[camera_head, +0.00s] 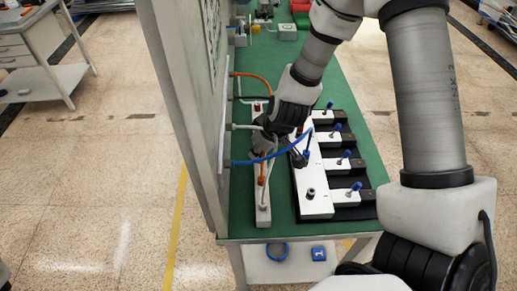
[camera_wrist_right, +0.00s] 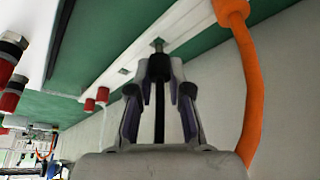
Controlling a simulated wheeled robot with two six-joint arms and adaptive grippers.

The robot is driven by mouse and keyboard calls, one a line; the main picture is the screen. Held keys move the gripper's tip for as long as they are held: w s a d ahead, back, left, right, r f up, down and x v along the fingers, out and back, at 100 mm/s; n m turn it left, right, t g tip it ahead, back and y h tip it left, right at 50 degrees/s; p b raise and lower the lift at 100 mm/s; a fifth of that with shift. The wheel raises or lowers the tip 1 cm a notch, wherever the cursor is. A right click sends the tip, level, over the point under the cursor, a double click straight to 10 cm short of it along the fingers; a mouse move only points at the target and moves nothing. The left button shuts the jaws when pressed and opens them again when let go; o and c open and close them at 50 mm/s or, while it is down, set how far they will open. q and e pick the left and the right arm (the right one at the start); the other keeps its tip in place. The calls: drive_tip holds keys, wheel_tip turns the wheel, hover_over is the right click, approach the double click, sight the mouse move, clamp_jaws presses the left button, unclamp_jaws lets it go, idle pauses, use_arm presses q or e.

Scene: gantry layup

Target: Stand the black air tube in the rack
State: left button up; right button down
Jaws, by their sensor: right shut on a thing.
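My right gripper (camera_head: 264,136) is over the long white rack (camera_head: 263,215) on the green table, seen partly from behind in the head view. In the right wrist view my right gripper (camera_wrist_right: 159,88) is shut on the dark end of the black air tube (camera_wrist_right: 159,66). The tube runs back between the fingers. A small metal tip (camera_wrist_right: 158,45) shows beyond the dark end, against the white rack (camera_wrist_right: 190,22). I cannot tell whether the tip is in a hole or only in front of the rack. My left gripper is out of view.
An orange tube (camera_wrist_right: 250,90) stands close beside the gripper. A blue tube (camera_head: 245,163) arches from the grey panel (camera_head: 180,80) on the left. A white block with several blue-knobbed clamps (camera_head: 316,205) stands right of the rack. Red-ended pieces (camera_wrist_right: 95,98) are nearby.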

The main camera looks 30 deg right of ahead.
drive_tip(key=shift+f+b, duration=0.35)
drive_tip(key=shift+f, duration=0.25)
drive_tip(key=c, duration=1)
unclamp_jaws()
drive_tip(key=shift+r, duration=0.1)
drive_tip(key=v, duration=1.1)
drive_tip(key=shift+s+d+r, duration=0.1)
drive_tip(key=shift+s+r, duration=0.2)
drive_tip(key=shift+r, duration=0.05)
drive_tip(key=shift+f, duration=0.1)
